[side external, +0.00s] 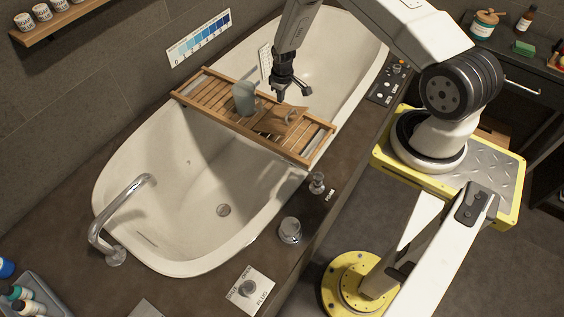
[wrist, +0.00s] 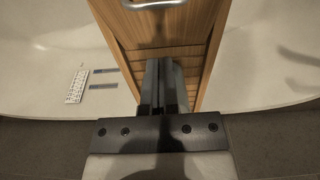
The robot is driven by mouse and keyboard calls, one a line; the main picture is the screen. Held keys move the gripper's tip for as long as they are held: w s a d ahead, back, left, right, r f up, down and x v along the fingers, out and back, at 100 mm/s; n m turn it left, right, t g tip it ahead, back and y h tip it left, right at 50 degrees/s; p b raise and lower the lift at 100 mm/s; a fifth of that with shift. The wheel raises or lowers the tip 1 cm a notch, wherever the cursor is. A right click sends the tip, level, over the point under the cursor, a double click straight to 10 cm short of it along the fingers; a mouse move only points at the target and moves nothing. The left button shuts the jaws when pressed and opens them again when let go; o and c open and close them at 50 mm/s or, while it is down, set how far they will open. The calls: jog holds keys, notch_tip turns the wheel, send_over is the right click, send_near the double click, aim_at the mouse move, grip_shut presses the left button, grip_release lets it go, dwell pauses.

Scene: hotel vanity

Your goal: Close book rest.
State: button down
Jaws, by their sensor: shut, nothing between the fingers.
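The book rest (side external: 287,122) is a small wooden panel on the slatted wooden bath tray (side external: 208,94) that spans the tub. It looks tilted up from the slats, but its exact angle is hard to tell. My gripper (side external: 278,98) points down just above the tray, between a grey-green mug and the book rest. Its fingers are together and empty. In the wrist view my gripper (wrist: 158,82) is over a wooden surface (wrist: 195,45), and its fingers hide part of it. I cannot tell whether the fingertips touch the wood.
The grey-green mug (side external: 245,97) stands on the tray close to my gripper. The white tub (side external: 150,190) lies below, with a chrome faucet (side external: 118,215) at its near left end. Knobs (side external: 290,230) sit on the dark counter. Part of a metal handle (wrist: 155,4) shows in the wrist view.

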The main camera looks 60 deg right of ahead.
jog(key=s+f, duration=0.3)
jog(key=f, duration=0.1)
jog(key=s+f, duration=0.3)
jog(key=s, duration=0.1)
jog(key=shift+s+f, duration=0.2)
jog(key=shift+f, duration=0.2)
jog(key=shift+s+f, duration=0.3)
jog(key=shift+f, duration=0.4)
jog(key=shift+r, duration=0.1)
notch_tip(320, 180, up, 8)
jog(key=shift+s+f, duration=0.2)
jog(key=shift+r, duration=0.1)
